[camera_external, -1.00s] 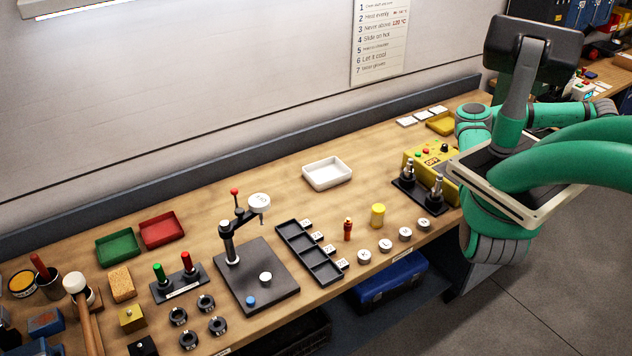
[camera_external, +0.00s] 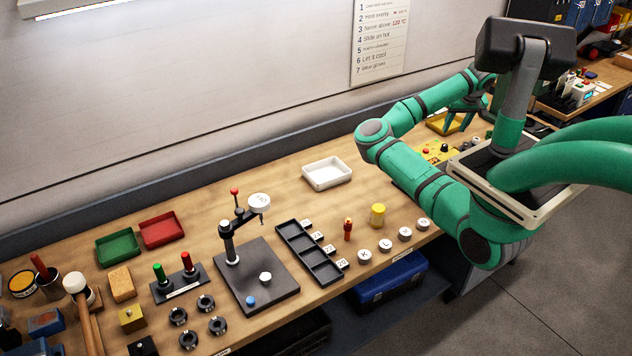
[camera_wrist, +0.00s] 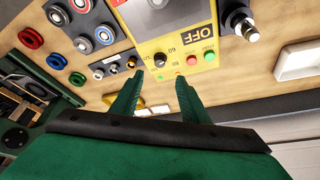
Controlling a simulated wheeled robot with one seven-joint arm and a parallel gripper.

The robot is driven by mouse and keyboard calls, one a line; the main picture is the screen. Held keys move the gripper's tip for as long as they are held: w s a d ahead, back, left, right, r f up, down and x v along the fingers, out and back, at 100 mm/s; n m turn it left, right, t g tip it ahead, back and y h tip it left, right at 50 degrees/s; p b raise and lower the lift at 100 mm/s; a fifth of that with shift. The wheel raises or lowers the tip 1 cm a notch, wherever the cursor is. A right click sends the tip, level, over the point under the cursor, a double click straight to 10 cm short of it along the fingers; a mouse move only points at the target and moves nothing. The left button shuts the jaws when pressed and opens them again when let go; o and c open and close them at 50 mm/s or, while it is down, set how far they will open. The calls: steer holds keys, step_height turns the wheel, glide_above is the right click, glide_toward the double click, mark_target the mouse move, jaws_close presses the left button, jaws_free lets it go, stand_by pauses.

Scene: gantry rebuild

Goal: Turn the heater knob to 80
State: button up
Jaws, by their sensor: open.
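The yellow heater box (camera_external: 437,153) stands at the right end of the bench, partly hidden behind my arm. In the wrist view the heater box (camera_wrist: 182,31) fills the upper middle, with a display reading OFF (camera_wrist: 199,36). Its black knob (camera_wrist: 160,60) has small number marks beside it; one looks like 60. I cannot tell where the knob points. My gripper (camera_wrist: 159,84) is open and empty, its green fingers spread in front of the knob and apart from it. In the external view my gripper (camera_external: 460,122) is above and behind the box.
A red button (camera_wrist: 191,60) and a green button (camera_wrist: 209,56) sit beside the knob. A stand with a metal-tipped post (camera_wrist: 240,22) is close to the box. A white tray (camera_external: 327,173) stands left of my arm.

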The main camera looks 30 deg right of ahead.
mark_target(445, 145)
steer(key=x, duration=1)
steer(key=shift+w+d+f, duration=0.1)
steer(key=shift+w+f, duration=0.1)
steer(key=shift+f, duration=0.1)
steer(key=c, duration=1)
